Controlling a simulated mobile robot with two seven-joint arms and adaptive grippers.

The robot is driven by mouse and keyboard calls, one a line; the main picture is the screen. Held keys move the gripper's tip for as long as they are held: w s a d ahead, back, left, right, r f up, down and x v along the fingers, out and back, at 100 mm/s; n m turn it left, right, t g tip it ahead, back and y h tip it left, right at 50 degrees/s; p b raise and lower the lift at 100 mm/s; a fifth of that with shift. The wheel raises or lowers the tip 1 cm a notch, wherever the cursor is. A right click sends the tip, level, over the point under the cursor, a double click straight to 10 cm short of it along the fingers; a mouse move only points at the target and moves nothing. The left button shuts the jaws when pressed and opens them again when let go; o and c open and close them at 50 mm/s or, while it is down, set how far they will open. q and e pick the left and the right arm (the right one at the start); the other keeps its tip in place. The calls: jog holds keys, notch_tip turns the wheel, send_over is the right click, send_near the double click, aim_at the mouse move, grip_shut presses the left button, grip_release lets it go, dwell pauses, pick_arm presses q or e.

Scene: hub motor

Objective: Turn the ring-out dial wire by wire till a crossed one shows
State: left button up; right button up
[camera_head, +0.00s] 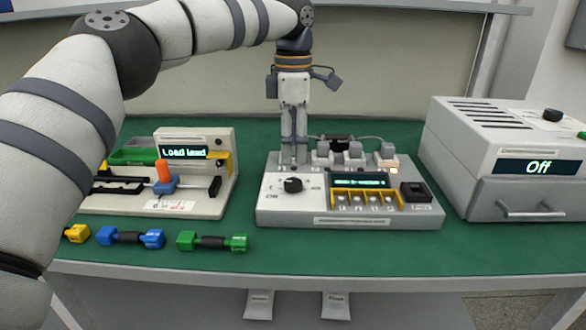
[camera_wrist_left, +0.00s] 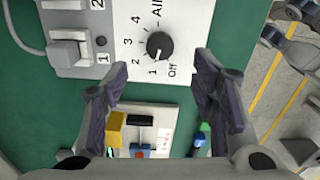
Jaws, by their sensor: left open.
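The ring-out tester (camera_head: 350,222) is a pale box on the green table, with a display (camera_head: 360,182) whose text is too small to read. Its black dial (camera_head: 293,185) is at the left of the top face. In the left wrist view the dial (camera_wrist_left: 160,45) has marks Off, 1, 2, 3, 4 and All around it; its pointer appears to face near 1. My left gripper (camera_head: 294,158) points down just behind the dial. In the wrist view its fingers (camera_wrist_left: 160,76) are apart with nothing between them. My right gripper is not in view.
A load lead fixture (camera_head: 150,205) reading "Load lead" stands left. Blue (camera_head: 151,239) and green (camera_head: 238,243) connector leads lie before it. A grey box (camera_head: 480,120) reading "Off" stands right. Several grey clamps (camera_head: 355,150) line the tester's back, one with a lit patch.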

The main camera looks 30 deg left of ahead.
pick_arm(q)
notch_tip(320, 180, up, 4)
jog(key=shift+r, duration=0.1)
dwell(2.1)
